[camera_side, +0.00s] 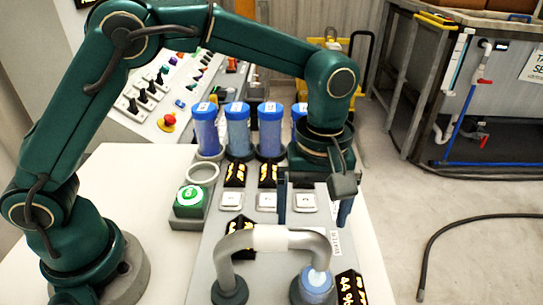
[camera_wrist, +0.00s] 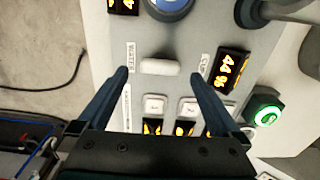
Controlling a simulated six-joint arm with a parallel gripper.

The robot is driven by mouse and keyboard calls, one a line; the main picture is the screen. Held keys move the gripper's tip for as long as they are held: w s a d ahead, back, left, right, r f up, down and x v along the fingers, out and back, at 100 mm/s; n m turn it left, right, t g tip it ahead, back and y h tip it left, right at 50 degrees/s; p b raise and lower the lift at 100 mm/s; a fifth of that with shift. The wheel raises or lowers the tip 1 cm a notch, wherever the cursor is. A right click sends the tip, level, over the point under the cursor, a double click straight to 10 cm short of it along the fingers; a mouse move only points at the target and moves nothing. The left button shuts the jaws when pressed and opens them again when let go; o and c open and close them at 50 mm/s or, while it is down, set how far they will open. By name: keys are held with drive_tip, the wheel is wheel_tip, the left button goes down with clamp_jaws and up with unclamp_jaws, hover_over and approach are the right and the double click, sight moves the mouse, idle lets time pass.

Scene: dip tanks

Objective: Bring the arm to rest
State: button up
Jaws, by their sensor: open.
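My gripper (camera_side: 314,214) is open and empty, pointing down above the right part of the grey control panel (camera_side: 222,232). In the wrist view my gripper (camera_wrist: 160,73) has its two dark fingers spread wide, with nothing between them. A white rounded bar (camera_wrist: 160,67) on the panel shows just beyond the fingertips, apart from them as far as I can tell. White square buttons (camera_wrist: 155,104) lie below it in that view. My arm is bent over the panel in the side view.
Several blue-capped tubes (camera_side: 238,135) stand behind the panel. A grey bent pipe (camera_side: 226,262) arches in front of my gripper, with a blue-topped container (camera_side: 317,279) under its right end. A green button (camera_side: 190,198) sits at the left. The white table (camera_side: 133,182) is clear at left.

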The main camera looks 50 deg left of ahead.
drive_tip(key=shift+r, duration=1.15)
